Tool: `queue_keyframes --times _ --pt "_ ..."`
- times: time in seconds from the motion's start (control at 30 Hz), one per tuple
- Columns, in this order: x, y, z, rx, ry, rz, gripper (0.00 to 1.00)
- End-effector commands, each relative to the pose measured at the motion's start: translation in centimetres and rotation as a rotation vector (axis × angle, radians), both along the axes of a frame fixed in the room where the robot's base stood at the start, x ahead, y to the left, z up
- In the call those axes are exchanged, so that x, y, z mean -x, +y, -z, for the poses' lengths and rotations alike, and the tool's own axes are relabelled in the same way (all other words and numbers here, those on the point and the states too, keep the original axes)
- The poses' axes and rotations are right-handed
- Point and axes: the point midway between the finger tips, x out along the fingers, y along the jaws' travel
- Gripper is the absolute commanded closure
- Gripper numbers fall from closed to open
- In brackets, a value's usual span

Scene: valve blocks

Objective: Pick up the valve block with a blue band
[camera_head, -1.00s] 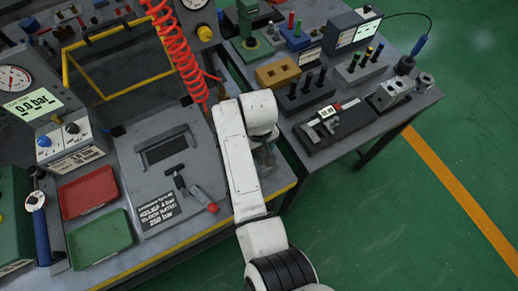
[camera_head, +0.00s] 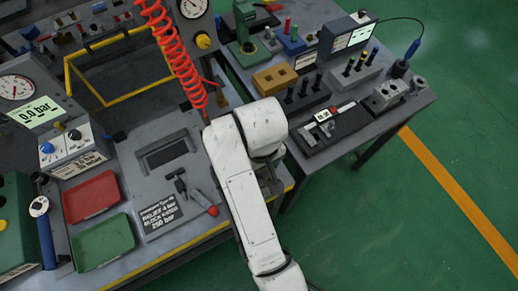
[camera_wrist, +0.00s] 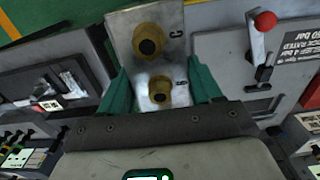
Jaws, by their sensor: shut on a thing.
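In the wrist view, my gripper (camera_wrist: 160,88) has its green fingers shut on the two sides of a bare-metal valve block (camera_wrist: 142,67). The block's face shows two brass ports with dark openings and stamped letters, one of them a C. No blue band shows on the visible face; the other faces are hidden. In the head view my white arm covers most of the gripper and the block, above the gap between the two benches. I cannot tell how far the block is from the surface beneath it.
A red tray (camera_head: 91,196) and a green tray (camera_head: 103,241) lie on the left bench. A red-knobbed lever (camera_head: 212,211) is close beside my arm. A caliper (camera_head: 331,119) and a grey block (camera_head: 385,96) are on the right bench. A red coiled hose (camera_head: 174,55) hangs behind.

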Motion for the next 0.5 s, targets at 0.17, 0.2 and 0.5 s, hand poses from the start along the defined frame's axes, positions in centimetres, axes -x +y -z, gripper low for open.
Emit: queue_keyframes --times 0.17,0.2,0.5 --pt "1.1 0.1 -1.1 -0.008 -0.009 -0.001 1.0" --pt "1.3 0.1 -1.2 -0.009 -0.01 -0.001 1.0" --pt "3.1 -0.4 -1.5 -0.003 -0.001 -0.002 1.0"
